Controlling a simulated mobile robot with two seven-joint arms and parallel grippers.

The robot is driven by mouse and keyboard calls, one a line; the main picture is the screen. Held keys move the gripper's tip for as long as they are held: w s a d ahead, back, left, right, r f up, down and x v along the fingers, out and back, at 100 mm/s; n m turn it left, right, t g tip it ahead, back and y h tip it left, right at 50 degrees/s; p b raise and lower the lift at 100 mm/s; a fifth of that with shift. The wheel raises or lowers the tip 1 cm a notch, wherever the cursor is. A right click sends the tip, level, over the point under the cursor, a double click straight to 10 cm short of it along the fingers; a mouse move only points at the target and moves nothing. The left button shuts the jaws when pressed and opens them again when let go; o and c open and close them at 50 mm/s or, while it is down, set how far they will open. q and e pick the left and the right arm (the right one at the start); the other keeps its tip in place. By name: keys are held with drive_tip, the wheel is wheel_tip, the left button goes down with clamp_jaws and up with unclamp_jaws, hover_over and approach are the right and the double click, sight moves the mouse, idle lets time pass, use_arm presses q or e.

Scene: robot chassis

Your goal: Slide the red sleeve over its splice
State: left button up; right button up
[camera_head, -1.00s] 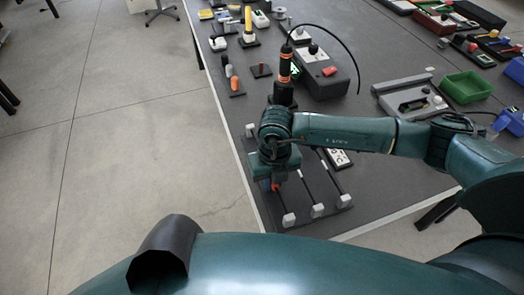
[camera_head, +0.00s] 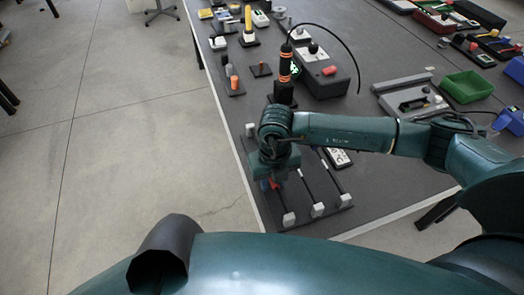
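The splice board (camera_head: 328,212) lies at the near left corner of the dark table. Several dark cables run along it to pale end blocks, one of them the near left block (camera_head: 289,219). The red sleeve (camera_head: 275,184) shows as a small red patch under my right gripper (camera_head: 272,183), on or beside the leftmost cable. The gripper points down over that cable. Its fingers are mostly hidden by the wrist, so I cannot tell whether they are closed on the sleeve. The splice itself is not clearly visible. My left gripper is not in view.
A dark box with a red button (camera_head: 328,84) and a black-and-orange upright tool (camera_head: 285,68) stand behind my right wrist. A grey case (camera_head: 411,97) and a green bin (camera_head: 466,87) lie to the right. The table's left edge is close to the board.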

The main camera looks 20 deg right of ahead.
drive_tip(key=shift+r, duration=0.1)
drive_tip(key=shift+r+p, duration=2.4)
drive_tip(key=shift+r, duration=1.05)
